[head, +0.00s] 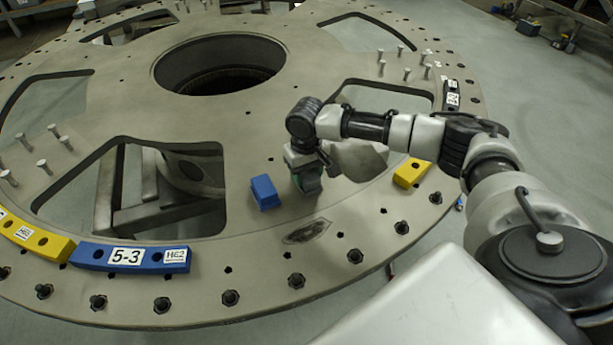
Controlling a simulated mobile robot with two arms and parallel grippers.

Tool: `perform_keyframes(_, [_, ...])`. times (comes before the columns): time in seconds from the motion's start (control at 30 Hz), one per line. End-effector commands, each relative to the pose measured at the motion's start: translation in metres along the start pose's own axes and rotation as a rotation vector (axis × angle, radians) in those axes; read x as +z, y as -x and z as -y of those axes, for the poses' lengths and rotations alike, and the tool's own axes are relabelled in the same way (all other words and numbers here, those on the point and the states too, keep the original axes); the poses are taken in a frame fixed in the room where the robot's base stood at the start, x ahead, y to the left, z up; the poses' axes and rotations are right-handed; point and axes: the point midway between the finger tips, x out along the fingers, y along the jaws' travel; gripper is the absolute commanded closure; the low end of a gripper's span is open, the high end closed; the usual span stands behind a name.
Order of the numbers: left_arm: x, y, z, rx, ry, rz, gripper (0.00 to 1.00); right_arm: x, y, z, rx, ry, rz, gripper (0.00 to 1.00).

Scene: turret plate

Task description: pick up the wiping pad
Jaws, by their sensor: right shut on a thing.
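The wiping pad (312,184) appears as a small green and dark block at the end of my right arm, over the grey turret plate (255,225). My right gripper (306,168) points down and is shut on it. Its fingers are small and partly hidden, and I cannot tell whether the pad touches the plate. My left gripper is not in view.
A blue block (265,192) lies just left of the pad. A dark stained patch (307,231) is on the plate in front. Bolts line the rim, with a blue segment (140,257) and a yellow segment (411,173). Large cutouts open the plate.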

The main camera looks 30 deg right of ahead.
Motion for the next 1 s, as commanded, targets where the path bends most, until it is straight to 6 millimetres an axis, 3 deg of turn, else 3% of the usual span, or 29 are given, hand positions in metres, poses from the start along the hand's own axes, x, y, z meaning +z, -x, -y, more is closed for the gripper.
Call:
perform_keyframes(0.27, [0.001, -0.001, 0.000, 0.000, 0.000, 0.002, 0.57, -0.001, 0.007, 0.000, 0.000, -0.001, -0.001, 0.78])
perform_keyframes(0.5, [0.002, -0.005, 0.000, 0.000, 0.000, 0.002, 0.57, -0.001, 0.044, -0.001, -0.001, 0.000, -0.004, 0.78])
perform_keyframes(0.8, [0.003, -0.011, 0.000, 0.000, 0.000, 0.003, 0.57, 0.051, 0.083, -0.053, 0.004, -0.004, -0.001, 0.78])
perform_keyframes(1.0, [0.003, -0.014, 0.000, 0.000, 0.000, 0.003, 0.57, 0.073, 0.102, -0.074, 0.002, -0.002, 0.000, 0.78])
